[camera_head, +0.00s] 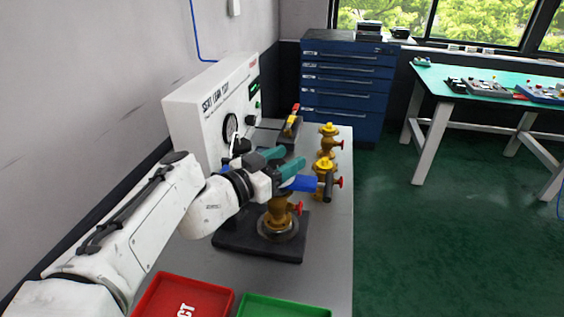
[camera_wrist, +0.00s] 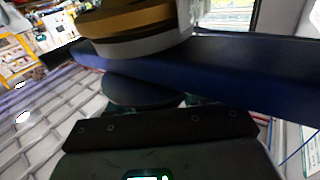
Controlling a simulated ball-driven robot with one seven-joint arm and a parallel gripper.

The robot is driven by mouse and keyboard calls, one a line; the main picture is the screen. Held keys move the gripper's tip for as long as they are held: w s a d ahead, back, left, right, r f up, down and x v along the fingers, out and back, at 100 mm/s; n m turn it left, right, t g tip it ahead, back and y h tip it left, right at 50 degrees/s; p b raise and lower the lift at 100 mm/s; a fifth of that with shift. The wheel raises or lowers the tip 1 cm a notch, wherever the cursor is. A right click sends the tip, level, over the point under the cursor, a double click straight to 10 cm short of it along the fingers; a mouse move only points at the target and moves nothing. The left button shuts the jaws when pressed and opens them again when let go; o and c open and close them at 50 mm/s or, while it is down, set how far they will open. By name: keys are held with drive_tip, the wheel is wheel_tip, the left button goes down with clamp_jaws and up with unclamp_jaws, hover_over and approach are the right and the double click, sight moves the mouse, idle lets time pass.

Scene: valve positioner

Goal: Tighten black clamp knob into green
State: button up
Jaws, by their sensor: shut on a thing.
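My gripper (camera_head: 284,163), with teal fingers, is above the brass valve (camera_head: 279,212) on the black test base (camera_head: 232,240). In the wrist view, a round black knob (camera_wrist: 142,92) sits between the fingers, beneath a dark blue bar (camera_wrist: 225,78). My gripper appears shut on this knob. The blue bar also shows at the fingertips in the head view (camera_head: 304,184). A brass and grey round part (camera_wrist: 140,25) lies beyond the bar in the wrist view. The knob is hidden in the head view. I cannot tell how tight it is.
The white test panel (camera_head: 205,100) with a gauge (camera_head: 231,127) and small green display stands left, behind my arm. Two brass valves (camera_head: 328,140) (camera_head: 325,172) stand along the bench's right edge. Red (camera_head: 190,290) and green (camera_head: 275,305) trays lie in front.

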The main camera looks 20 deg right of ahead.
drive_tip(key=shift+s+m+g+h+b, duration=0.1)
drive_tip(key=shift+m+g+h+b, duration=0.25)
drive_tip(key=shift+m+g, duration=0.6)
drive_tip(key=shift+s+m+g+h+b, duration=0.15)
drive_tip(key=shift+m+g+b, duration=0.4)
drive_tip(key=shift+g, duration=1.1)
drive_tip(key=shift+r, duration=0.1)
drive_tip(key=o, duration=1)
